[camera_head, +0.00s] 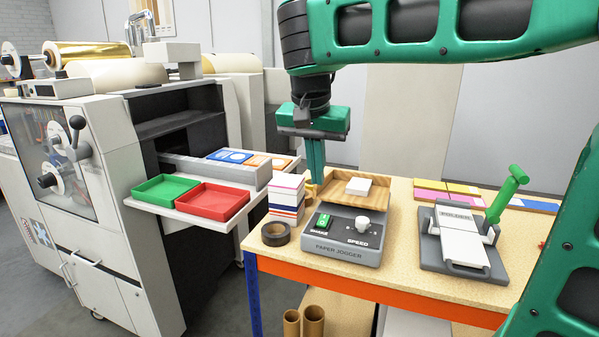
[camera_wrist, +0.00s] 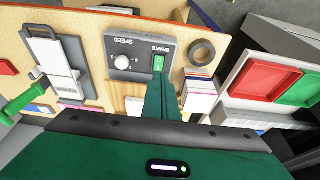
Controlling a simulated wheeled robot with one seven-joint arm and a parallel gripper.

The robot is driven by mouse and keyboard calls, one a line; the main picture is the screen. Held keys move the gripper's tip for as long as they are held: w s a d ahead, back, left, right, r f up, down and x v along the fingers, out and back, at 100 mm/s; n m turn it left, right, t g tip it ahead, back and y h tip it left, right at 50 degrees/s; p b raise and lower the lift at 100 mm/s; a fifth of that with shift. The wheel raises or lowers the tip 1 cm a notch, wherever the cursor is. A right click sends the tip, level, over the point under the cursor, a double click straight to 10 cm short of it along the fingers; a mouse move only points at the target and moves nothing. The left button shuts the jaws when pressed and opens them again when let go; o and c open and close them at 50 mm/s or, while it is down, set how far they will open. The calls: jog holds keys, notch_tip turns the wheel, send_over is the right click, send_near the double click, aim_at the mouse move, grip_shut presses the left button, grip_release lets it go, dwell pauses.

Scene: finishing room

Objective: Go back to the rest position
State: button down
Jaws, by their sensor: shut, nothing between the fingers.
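My gripper (camera_head: 316,184) is green, points down and is shut with nothing in it. In the head view its fingertips are just above the left part of the paper jogger (camera_head: 343,240), near the wooden tray at its back. In the wrist view the shut fingers (camera_wrist: 162,82) end by the green SHAKE switch (camera_wrist: 159,63), and I cannot tell whether they touch it. The switch (camera_head: 322,221) also shows in the head view, left of the white SPEED knob (camera_head: 362,224). A white block of paper (camera_head: 358,186) lies in the wooden tray (camera_head: 335,189).
A grey press with a green lever (camera_head: 507,194) is on the right. Green (camera_head: 166,188) and red (camera_head: 212,201) trays sit on the machine's shelf at left.

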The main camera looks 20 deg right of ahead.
jog(key=s+d+f+g, duration=0.1)
jog(key=s+d+f, duration=0.4)
jog(key=s+d, duration=0.2)
jog(key=s+d+f+g, duration=0.1)
jog(key=s+d+f, duration=0.4)
jog(key=s+d, duration=0.25)
jog(key=s+d+f+n+y, duration=0.1)
jog(key=s+f+y, duration=0.1)
jog(key=s+f, duration=0.6)
jog(key=s, duration=0.3)
jog(key=shift+s+f+n+g, duration=0.2)
jog(key=shift+s+n+g, duration=0.1)
jog(key=shift+s+n, duration=0.1)
jog(key=shift+d, duration=0.1)
jog(key=shift+w+f, duration=0.2)
jog(key=shift+w, duration=0.4)
